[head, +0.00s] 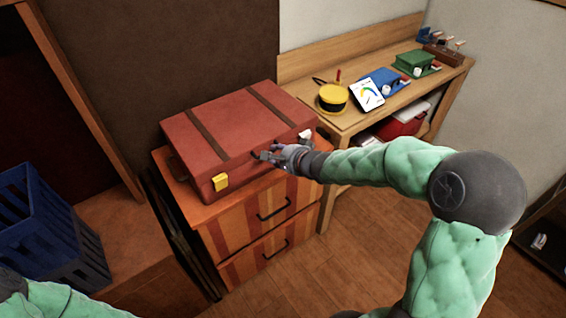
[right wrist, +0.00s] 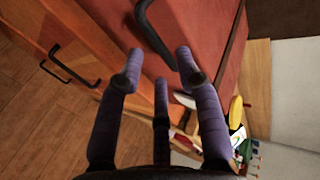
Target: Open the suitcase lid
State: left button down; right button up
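The red suitcase (head: 235,125) with two brown straps lies flat and closed on an orange and brown striped cabinet (head: 262,222). A yellow latch (head: 220,182) shows near its front left corner, and a pale latch (head: 305,136) near the right end. My right gripper (head: 266,156) is at the front side of the suitcase, by its dark handle. In the right wrist view the fingers (right wrist: 160,68) are spread and empty, with the dark handle (right wrist: 152,30) just beyond their tips. My left gripper is out of view; only a bit of green sleeve shows at the lower left.
A wooden workbench (head: 345,118) stands right of the cabinet, with a yellow round object (head: 333,98), a white card (head: 367,94) and blue and green boxes. A blue crate (head: 50,230) stands at the left. Wooden floor is clear in front.

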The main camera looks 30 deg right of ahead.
jog(key=b+x, duration=0.2)
jog(key=x, duration=0.3)
jog(key=shift+w+f, duration=0.15)
jog(key=shift+w, duration=0.1)
jog(key=shift+w+a+f, duration=0.1)
jog(key=shift+w+f, duration=0.05)
jog(key=shift+w, duration=0.05)
jog(key=shift+c, duration=0.4)
jog(key=c, duration=0.4)
jog(key=shift+c, duration=0.7)
